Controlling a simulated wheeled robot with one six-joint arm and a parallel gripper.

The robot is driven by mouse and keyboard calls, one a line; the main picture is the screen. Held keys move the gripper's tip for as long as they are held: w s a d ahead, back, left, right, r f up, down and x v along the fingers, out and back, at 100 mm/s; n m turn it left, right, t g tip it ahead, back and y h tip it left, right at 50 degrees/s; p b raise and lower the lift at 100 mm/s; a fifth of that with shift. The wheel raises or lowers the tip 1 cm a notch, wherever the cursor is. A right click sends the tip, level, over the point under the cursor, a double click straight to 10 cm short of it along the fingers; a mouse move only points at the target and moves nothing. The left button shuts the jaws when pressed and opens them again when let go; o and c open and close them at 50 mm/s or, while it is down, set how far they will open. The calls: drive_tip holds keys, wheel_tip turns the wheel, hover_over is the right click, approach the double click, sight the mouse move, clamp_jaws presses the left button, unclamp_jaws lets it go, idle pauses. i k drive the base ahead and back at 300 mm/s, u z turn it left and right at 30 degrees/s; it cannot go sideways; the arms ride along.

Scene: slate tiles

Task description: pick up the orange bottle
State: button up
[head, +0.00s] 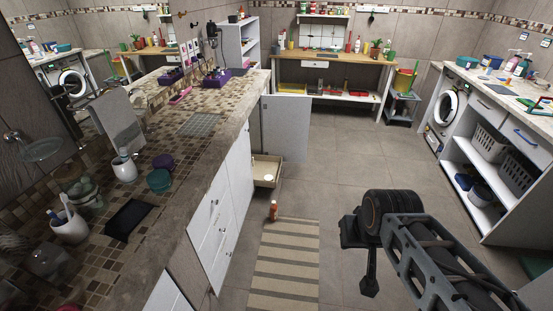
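A small orange bottle (273,211) stands upright on the floor at the far end of a striped mat, close to the white cabinet fronts. It looks clear of other things on its sides. My arm reaches in from the bottom right, over the tiled floor. The part that seems to be my gripper (370,285) hangs down below the dark arm joint, to the right of the mat and nearer than the bottle. Its fingers are too unclear to tell open from shut. It is well apart from the bottle.
The beige striped mat (285,265) lies left of my arm. A pulled-out drawer (267,172) and an open white cabinet door (285,127) jut out beyond the bottle. The mosaic counter (205,125) borders the left. Shelves with white baskets (488,142) stand right. The middle floor is clear.

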sight(274, 207)
drive_tip(key=i, duration=1.25)
drive_tip(key=z, duration=0.8)
drive_tip(key=i, duration=1.85)
drive_tip(key=u, duration=4.1)
